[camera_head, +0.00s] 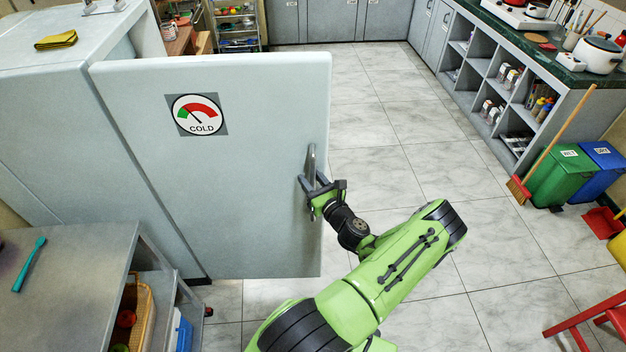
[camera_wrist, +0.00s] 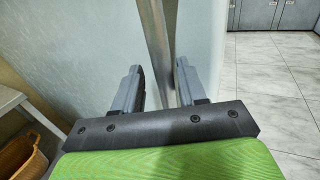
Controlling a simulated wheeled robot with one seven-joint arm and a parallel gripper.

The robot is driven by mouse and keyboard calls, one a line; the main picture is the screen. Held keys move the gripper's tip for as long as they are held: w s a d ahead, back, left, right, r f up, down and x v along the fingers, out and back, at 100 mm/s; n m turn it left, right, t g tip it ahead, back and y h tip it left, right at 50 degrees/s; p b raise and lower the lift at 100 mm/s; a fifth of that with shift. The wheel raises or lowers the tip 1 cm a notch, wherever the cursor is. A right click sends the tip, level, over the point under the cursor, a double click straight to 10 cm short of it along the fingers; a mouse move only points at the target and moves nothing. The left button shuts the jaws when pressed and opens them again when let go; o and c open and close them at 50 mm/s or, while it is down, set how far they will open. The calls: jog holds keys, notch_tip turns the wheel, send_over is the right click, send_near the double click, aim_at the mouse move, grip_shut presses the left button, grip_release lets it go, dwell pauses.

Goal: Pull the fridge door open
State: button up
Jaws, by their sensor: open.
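The fridge door (camera_head: 230,190) is a pale grey panel with a round COLD dial (camera_head: 199,115) on its outer face. It stands out to the right from the fridge body (camera_head: 75,130), swung open. The fridge interior is hidden behind the door. A vertical metal handle (camera_head: 311,160) is near the door's free right edge. My gripper (camera_head: 310,181) is open at the handle's lower part. In the wrist view, the handle (camera_wrist: 155,35) runs down between the two spread fingers of my gripper (camera_wrist: 160,82). I cannot tell whether either finger touches it.
A grey table (camera_head: 75,265) with a teal brush (camera_head: 30,262) stands at the near left, a basket (camera_head: 135,310) beneath it. Tiled floor (camera_head: 410,160) is clear right of the door. Bins (camera_head: 560,178), a broom (camera_head: 555,140) and a red stool (camera_head: 590,320) stand farther right.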

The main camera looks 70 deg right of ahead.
jog(key=shift+s, duration=0.1)
jog(key=shift+s+f, duration=0.1)
jog(key=shift+s, duration=0.1)
jog(key=v, duration=1.5)
jog(key=shift+s+a, duration=0.1)
jog(key=shift+a, duration=0.05)
